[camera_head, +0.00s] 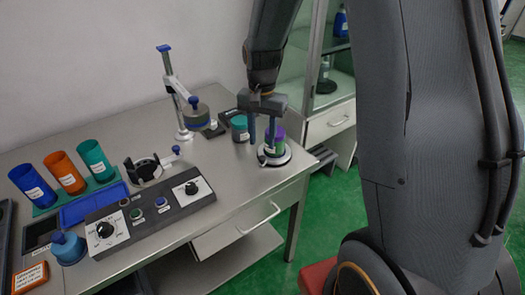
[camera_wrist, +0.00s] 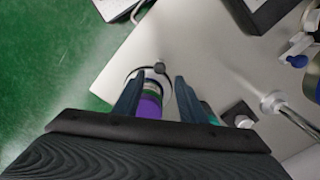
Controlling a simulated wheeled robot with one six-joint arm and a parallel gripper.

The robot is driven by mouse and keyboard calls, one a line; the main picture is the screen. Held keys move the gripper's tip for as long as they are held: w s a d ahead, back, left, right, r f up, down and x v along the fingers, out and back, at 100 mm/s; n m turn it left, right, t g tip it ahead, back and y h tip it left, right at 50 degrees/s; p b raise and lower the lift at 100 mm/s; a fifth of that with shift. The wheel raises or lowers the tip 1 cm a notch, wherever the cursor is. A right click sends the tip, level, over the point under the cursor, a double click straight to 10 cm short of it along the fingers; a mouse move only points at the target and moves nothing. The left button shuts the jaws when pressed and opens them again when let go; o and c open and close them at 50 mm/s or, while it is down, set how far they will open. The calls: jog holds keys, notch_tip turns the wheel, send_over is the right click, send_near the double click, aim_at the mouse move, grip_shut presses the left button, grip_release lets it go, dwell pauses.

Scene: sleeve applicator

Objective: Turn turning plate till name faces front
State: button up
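The turning plate (camera_head: 282,158) is a pale disc with a dark rim near the right corner of the steel table. A jar (camera_head: 275,145) with purple and green parts stands on it, partly hidden by my gripper. The jar also shows in the wrist view (camera_wrist: 150,105), beside the left finger. A small dark knob (camera_wrist: 160,67) sits at the plate's edge, in line with the gap between my fingertips. My gripper (camera_head: 266,138) points down over the plate. Its fingers are apart in the wrist view (camera_wrist: 159,78), with no clear grip on anything. I cannot read any name on the jar.
A teal jar (camera_head: 239,128) stands close left of the plate. A stand with a raised arm (camera_head: 175,90) is farther left. A control box (camera_head: 150,213) with knobs lies at the front. Blue, orange and teal cups (camera_head: 66,173) stand at the left. A glass cabinet (camera_head: 325,90) is behind.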

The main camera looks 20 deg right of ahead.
aim_at(262, 157)
jog(key=shift+f+p, duration=0.55)
jog(key=shift+f, duration=2.65)
jog(key=shift+c, duration=0.3)
grip_shut()
